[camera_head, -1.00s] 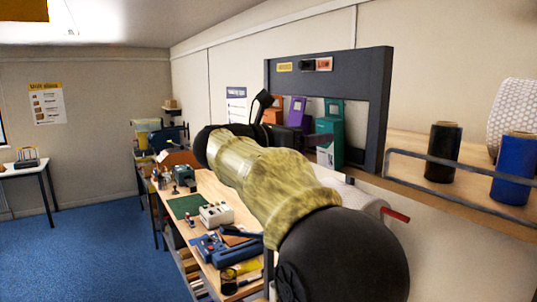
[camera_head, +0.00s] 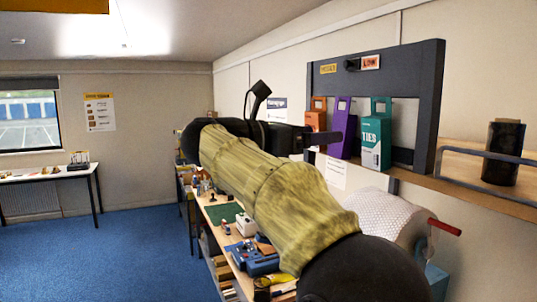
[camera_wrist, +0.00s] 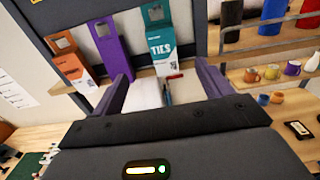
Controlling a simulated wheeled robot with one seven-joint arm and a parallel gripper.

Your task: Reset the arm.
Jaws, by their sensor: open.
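My arm, in a yellowish sleeve, stretches across the head view from the lower right. My gripper (camera_head: 322,138) points right, near the wall shelf with hanging-tab cartons. The wrist view shows its two purple-grey fingers (camera_wrist: 165,88) spread apart with nothing held between them. Beyond the fingers stand an orange carton (camera_wrist: 72,65), a purple carton (camera_wrist: 109,45) and a teal carton (camera_wrist: 160,38) marked "TIES". These also show in the head view as orange (camera_head: 316,116), purple (camera_head: 342,128) and teal (camera_head: 376,140). I cannot tell the exact gap to them.
A dark frame (camera_head: 432,100) surrounds the cartons. A black spool (camera_head: 503,152) stands on the shelf at right. A bubble-wrap roll (camera_head: 385,217) sits below. A cluttered workbench (camera_head: 222,215) runs under my arm. Blue floor (camera_head: 120,255) is clear at left.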

